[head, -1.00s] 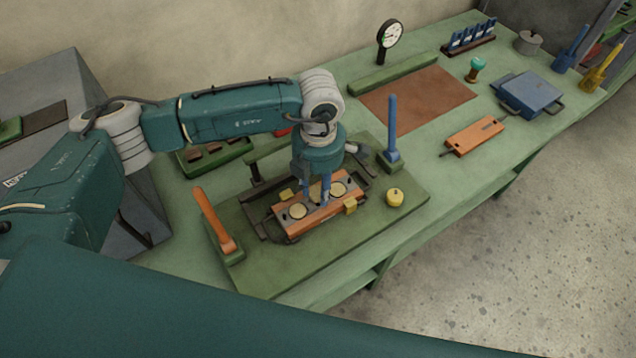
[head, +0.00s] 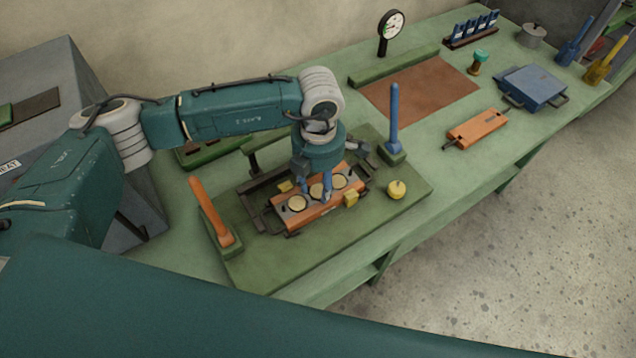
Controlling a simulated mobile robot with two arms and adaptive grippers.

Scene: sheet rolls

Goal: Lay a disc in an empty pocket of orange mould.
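The orange mould (head: 322,212) sits in a dark frame on a green base plate. Three pale round discs show in a row in it: the left disc (head: 297,203), the middle disc (head: 316,191) and the right disc (head: 339,181). My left gripper (head: 315,181) points down over the middle of the mould. Its fingers look spread, one near the right edge of the middle disc and one further back. Nothing shows held between them. Whether a fingertip touches the disc is unclear. My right gripper is not in view.
Upright orange (head: 208,208) and blue (head: 394,118) handles flank the mould. A yellow knob (head: 396,189) stands on the plate's right side. The brown mat (head: 420,90) is clear.

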